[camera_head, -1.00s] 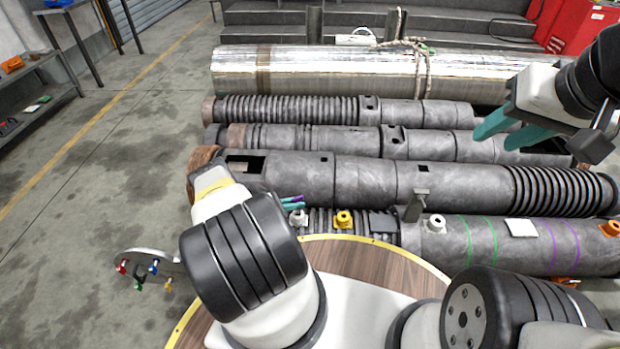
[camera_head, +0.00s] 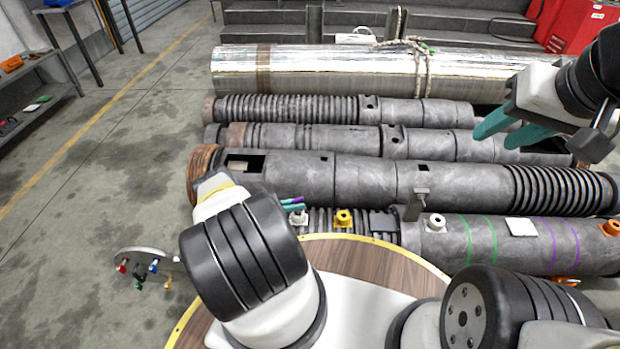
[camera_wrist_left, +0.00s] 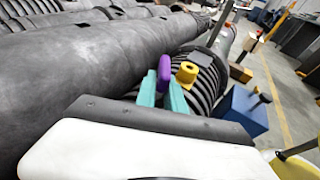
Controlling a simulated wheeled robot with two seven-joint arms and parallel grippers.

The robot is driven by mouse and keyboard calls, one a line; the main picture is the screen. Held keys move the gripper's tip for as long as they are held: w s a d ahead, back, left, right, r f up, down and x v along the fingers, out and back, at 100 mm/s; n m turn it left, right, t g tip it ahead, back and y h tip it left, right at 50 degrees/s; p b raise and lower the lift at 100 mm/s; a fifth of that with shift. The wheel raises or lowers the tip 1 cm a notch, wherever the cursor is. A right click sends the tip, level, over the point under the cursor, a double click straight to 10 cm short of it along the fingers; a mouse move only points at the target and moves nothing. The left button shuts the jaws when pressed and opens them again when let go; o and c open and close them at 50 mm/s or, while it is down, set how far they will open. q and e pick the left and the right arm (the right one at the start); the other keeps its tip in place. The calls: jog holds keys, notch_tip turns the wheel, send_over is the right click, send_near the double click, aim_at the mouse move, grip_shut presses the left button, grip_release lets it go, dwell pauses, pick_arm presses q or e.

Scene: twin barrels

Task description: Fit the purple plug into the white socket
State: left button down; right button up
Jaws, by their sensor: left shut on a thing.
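My left gripper (camera_head: 294,204) is shut on the purple plug (camera_head: 299,201), seen small past my left wrist in the head view. In the left wrist view the plug (camera_wrist_left: 165,72) stands between the teal fingers (camera_wrist_left: 163,92). A white fitting (camera_head: 298,217) sits just below the fingertips in the head view; contact with the plug cannot be told. Another white ring-shaped fitting (camera_head: 436,223) stands on the near right barrel. I cannot tell which is the task's socket. My right gripper (camera_head: 512,130) is open and empty above the barrels at the right.
A yellow fitting (camera_head: 343,218) stands close right of the plug, and also shows in the left wrist view (camera_wrist_left: 187,73). A grey upright bracket (camera_head: 415,204) stands farther right. The long grey barrel (camera_head: 365,183) lies behind. A round wooden top (camera_head: 365,262) is in front.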

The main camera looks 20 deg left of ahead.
pick_arm(q)
jog(key=shift+f, duration=0.55)
jog(key=shift+f, duration=0.3)
jog(key=shift+f, duration=0.3)
jog(key=c, duration=1.3)
grip_release()
jog(key=shift+c, duration=0.2)
jog(key=v, duration=0.7)
jog(key=shift+s+a, duration=0.25)
jog(key=shift+a, duration=0.05)
jog(key=shift+r, duration=0.15)
